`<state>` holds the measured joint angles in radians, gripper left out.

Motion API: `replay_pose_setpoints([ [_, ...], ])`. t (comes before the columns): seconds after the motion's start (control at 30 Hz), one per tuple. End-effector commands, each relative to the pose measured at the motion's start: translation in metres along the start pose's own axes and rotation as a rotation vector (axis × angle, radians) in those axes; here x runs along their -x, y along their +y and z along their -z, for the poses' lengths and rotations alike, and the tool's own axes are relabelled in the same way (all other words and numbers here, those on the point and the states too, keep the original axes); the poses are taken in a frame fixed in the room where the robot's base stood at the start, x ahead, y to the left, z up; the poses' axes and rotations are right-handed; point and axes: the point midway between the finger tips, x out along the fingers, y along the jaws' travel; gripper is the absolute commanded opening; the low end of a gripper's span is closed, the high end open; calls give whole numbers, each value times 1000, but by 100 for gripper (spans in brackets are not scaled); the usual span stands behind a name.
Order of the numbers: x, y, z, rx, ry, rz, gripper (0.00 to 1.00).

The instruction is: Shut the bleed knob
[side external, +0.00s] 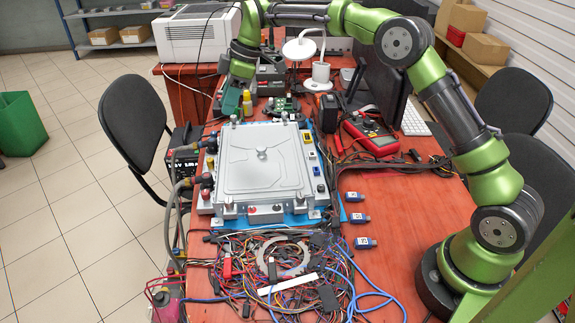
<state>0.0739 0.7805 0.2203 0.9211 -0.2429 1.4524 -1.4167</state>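A silver, box-like unit (232,192) sits on a blue mat on the red table. A small round metal knob (262,153) stands on the middle of its lid. My green arm reaches over from the right, and my gripper (232,103) points down behind the unit's far left corner. Its fingers are too small and cluttered to tell their state or any contact.
Tangled wires with a grey ring (288,259) cover the table in front of the unit. A red multimeter (371,134), small blue-and-white connectors (357,217) and a yellow bottle (247,103) lie around it. Black chairs (132,122) flank the table. The table's right front is fairly clear.

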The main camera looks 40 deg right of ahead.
Motion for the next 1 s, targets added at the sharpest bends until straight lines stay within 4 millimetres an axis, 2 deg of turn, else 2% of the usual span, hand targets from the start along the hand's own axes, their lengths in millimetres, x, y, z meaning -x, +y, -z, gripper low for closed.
replay_pose_setpoints([
  [0.17, -29, -1, -1, 1, -4, 5, 32],
  [0.5, -104, -1, 0, -1, -3, 4, 32],
  [0.7, -141, -1, -1, -1, -3, 2, 32],
  [0.8, -153, 0, -1, -2, -2, 1, 32],
  [1.0, -164, 0, 0, -2, -1, -1, 32],
])
